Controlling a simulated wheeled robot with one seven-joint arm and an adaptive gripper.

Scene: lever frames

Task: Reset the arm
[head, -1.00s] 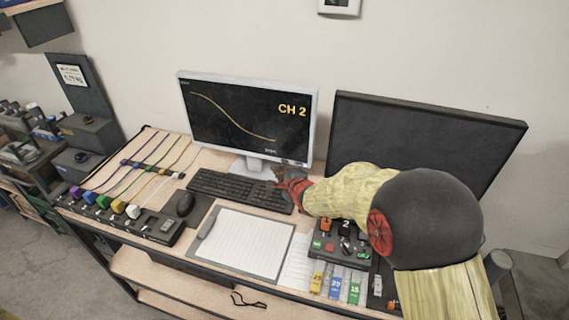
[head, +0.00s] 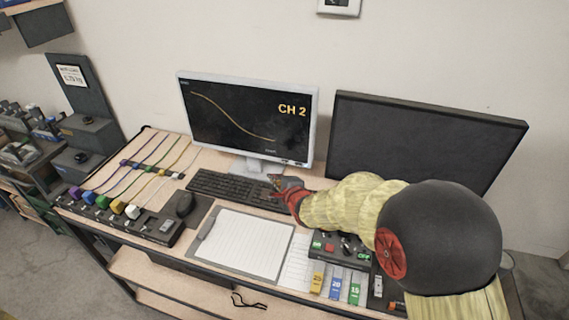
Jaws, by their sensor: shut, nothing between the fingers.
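My arm, yellow with a large dark joint and red parts, reaches in from the lower right in the head view. My gripper (head: 278,184) is small in the picture, shut and empty. It is over the right end of the black keyboard (head: 232,187), below the white-framed monitor (head: 248,118) that shows a curve and "CH 2". I cannot tell its height above the desk. A control box (head: 335,246) with a red button and a green "OFF" display lies under my forearm, which hides part of its top.
A dark blank monitor (head: 425,140) stands behind my arm. A clipboard (head: 240,243), a mouse (head: 184,204) and a strip with coloured plugs (head: 118,212) lie to the left. Colored tags (head: 336,287) lie at the desk's front edge. A wall thermostat-like plate (head: 339,7) is above.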

